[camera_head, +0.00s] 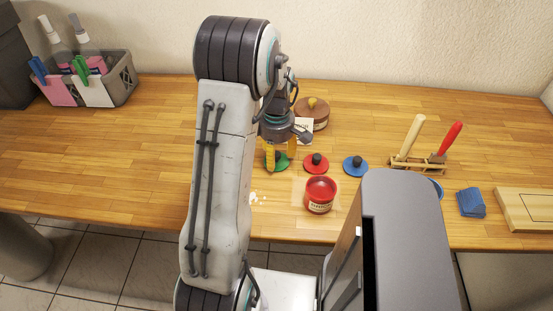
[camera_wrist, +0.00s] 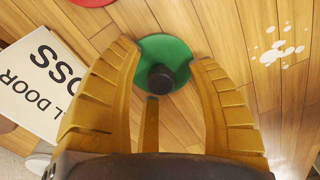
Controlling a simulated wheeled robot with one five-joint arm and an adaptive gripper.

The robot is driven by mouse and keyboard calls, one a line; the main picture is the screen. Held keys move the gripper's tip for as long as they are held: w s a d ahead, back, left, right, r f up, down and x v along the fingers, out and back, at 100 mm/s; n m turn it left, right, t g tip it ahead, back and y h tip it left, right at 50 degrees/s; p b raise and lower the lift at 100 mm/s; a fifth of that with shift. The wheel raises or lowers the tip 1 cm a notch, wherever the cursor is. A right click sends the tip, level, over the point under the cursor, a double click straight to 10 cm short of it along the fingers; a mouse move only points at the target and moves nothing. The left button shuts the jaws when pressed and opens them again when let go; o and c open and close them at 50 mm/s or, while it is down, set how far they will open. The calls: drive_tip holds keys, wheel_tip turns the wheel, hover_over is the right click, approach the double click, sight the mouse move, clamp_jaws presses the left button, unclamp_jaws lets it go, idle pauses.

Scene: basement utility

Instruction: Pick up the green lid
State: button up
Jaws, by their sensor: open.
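The green lid (camera_wrist: 178,52) lies flat on the wooden table, with a round black knob (camera_wrist: 160,79) standing up at its middle. In the wrist view my gripper (camera_wrist: 166,60) is open, its yellow fingers spread on both sides of the knob and nothing held. In the head view my gripper (camera_head: 274,160) points down over the green lid (camera_head: 282,161), which is partly hidden behind the fingers. I cannot tell the exact height of the fingertips above the lid.
A red lid (camera_head: 316,163) and a blue lid (camera_head: 355,165) lie to the right. An open red can (camera_head: 320,195) stands in front. A wooden-lidded container (camera_head: 315,117) and a printed card (camera_head: 304,127) are behind. White spots (camera_wrist: 278,52) mark the table.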

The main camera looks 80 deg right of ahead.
drive_tip(key=shift+o, duration=0.2)
clamp_jaws()
idle(0.3)
